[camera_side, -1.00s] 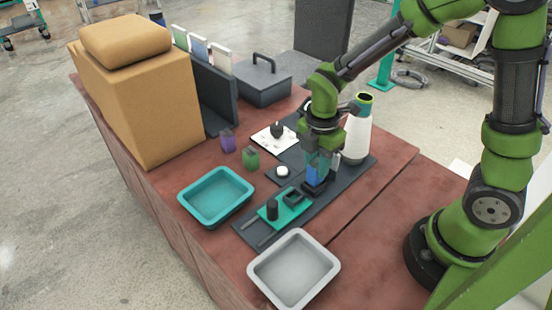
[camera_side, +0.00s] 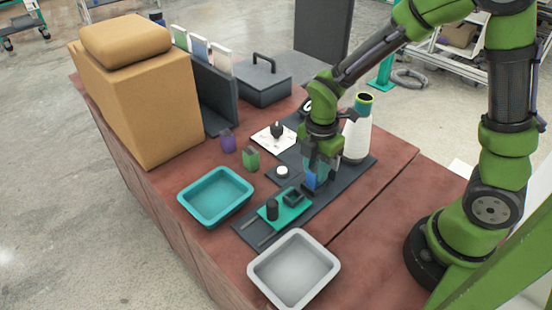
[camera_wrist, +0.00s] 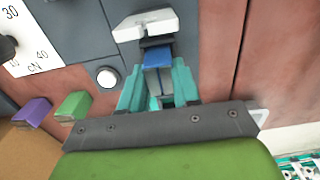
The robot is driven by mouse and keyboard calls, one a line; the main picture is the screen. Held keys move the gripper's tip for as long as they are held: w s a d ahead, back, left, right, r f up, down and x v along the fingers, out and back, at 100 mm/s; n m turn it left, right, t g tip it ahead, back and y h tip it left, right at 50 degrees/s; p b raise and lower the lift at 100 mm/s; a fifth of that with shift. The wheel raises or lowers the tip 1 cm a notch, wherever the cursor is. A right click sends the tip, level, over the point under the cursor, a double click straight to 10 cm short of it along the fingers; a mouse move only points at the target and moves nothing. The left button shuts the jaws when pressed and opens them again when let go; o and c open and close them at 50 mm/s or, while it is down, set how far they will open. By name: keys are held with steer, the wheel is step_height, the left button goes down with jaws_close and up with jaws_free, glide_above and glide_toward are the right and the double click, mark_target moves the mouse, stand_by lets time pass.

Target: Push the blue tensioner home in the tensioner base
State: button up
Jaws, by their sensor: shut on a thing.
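The blue tensioner (camera_side: 311,181) is between the fingers of my gripper (camera_side: 319,174), low over the dark strip right of centre. In the wrist view the tensioner (camera_wrist: 157,58) shows as a blue block between the teal fingertips of my gripper (camera_wrist: 158,78), which is shut on it. The dark tensioner base (camera_wrist: 157,42) shows just beyond the blue block. In the side view the fingers largely cover the base. I cannot tell how deep the tensioner sits in it.
A white yarn cone (camera_side: 358,136) stands close behind my gripper. A teal fixture (camera_side: 287,212) with dark parts is in front. A white button (camera_side: 282,171) and a green block (camera_side: 251,158) lie left. A teal tray (camera_side: 183,200) and grey tray (camera_side: 256,272) are nearer.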

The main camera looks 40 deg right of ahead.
steer(key=shift+f, duration=0.2)
stand_by(0.3)
steer(key=o, duration=1.4)
steer(key=shift+c, duration=0.2)
steer(key=shift+r, duration=3.55)
steer(key=shift+r, duration=0.1)
step_height(320, 180, up, 17)
